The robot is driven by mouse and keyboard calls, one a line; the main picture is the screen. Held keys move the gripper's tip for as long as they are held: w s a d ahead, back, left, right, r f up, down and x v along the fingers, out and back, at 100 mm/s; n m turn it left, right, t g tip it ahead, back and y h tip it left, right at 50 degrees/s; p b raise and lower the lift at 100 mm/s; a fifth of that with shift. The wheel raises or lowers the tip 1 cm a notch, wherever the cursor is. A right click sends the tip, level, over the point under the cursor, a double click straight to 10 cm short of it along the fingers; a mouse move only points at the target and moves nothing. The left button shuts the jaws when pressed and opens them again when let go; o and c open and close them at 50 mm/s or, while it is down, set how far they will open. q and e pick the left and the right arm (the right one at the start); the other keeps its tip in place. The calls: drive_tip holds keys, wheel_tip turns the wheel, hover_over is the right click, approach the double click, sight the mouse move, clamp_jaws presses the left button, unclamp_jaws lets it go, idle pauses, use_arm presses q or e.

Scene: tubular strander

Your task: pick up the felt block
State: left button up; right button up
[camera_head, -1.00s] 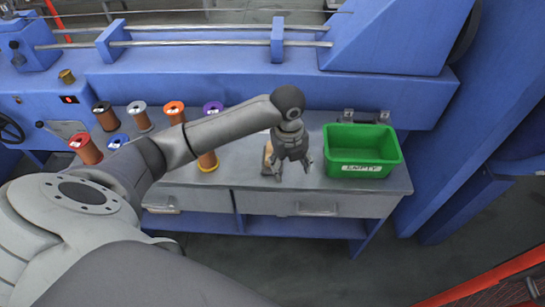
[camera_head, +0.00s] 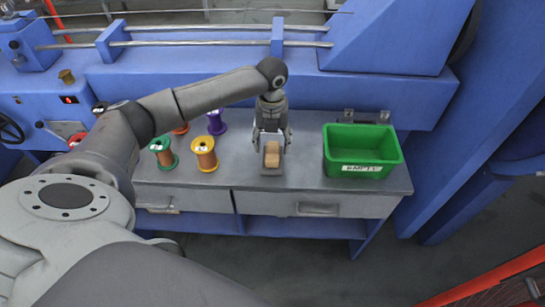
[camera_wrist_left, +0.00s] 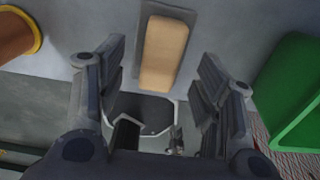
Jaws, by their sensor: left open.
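The felt block (camera_head: 272,152) is a small tan block on a thin grey pad (camera_head: 272,172) on the grey workbench. My left gripper (camera_head: 271,145) is open above and just behind it, its fingers pointing down. In the left wrist view the felt block (camera_wrist_left: 164,52) shows between and beyond the two open fingers of my left gripper (camera_wrist_left: 168,88), with nothing held. I cannot tell whether a finger touches it. My right gripper is in neither view.
A green bin (camera_head: 362,152) labelled EMPTY stands on the bench to the right. Orange (camera_head: 205,154), green (camera_head: 162,153) and purple (camera_head: 216,122) spools stand to the left. The blue machine (camera_head: 250,75) rises behind. The bench between block and bin is clear.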

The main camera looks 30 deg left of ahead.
sight(273, 150)
use_arm(q)
wheel_tip(273, 150, down, 4)
drive_tip(key=shift+d+f, duration=0.1)
drive_tip(key=c, duration=1.1)
